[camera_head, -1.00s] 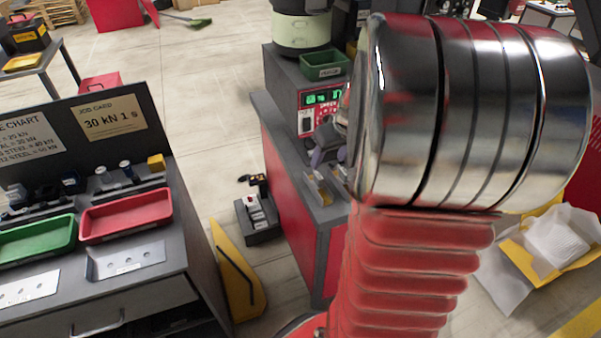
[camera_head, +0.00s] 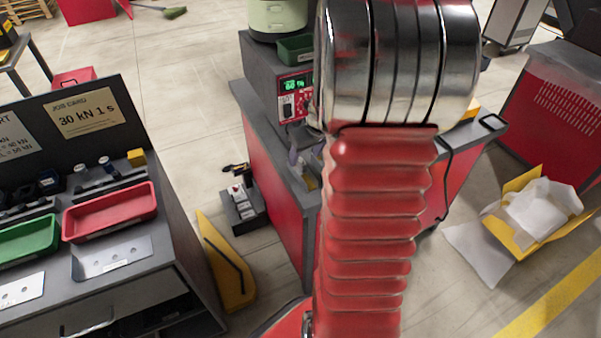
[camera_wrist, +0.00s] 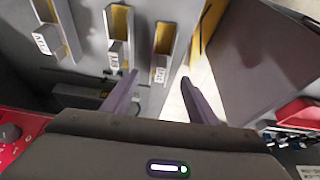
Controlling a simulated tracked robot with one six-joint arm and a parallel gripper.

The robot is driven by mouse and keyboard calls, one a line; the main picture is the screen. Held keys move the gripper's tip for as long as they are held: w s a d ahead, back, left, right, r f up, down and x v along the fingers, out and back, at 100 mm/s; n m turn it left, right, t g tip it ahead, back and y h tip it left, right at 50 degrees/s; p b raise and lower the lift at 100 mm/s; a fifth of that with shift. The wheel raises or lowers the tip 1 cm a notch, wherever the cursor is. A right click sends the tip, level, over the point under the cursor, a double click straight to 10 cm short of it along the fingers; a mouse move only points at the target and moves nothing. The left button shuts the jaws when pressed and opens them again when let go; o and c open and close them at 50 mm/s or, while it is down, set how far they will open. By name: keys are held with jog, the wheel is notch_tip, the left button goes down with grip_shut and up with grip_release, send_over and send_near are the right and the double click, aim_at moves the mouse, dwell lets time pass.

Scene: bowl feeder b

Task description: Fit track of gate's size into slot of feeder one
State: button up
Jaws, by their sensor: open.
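In the wrist view my gripper (camera_wrist: 159,79) is open, its two purple-grey fingers apart with nothing held. Three metal channel tracks with yellow inner faces and small white labels stand on a grey surface: a left track (camera_wrist: 60,22), a middle track (camera_wrist: 119,22) and a right track (camera_wrist: 165,38). The labels are too blurred to read surely. The right track's labelled end appears between my fingertips; I cannot tell whether they touch it. In the head view the pale green bowl feeder (camera_head: 278,15) stands behind a red control panel (camera_head: 294,97). Its slot is hidden; my arm covers most of the gripper.
A bench at left holds a red tray (camera_head: 110,212), a green tray (camera_head: 30,238) and a job card (camera_head: 84,112) reading "30 kN 1 s". A yellow box (camera_head: 528,240) with white wrapping lies on the floor at right.

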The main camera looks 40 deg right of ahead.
aim_at(302, 161)
jog(key=shift+w+f, duration=0.2)
jog(key=shift+f, duration=0.3)
jog(key=shift+x, duration=2.6)
jog(key=c, duration=1.3)
jog(key=shift+r, duration=0.15)
notch_tip(302, 161, up, 10)
jog(key=shift+f, duration=0.1)
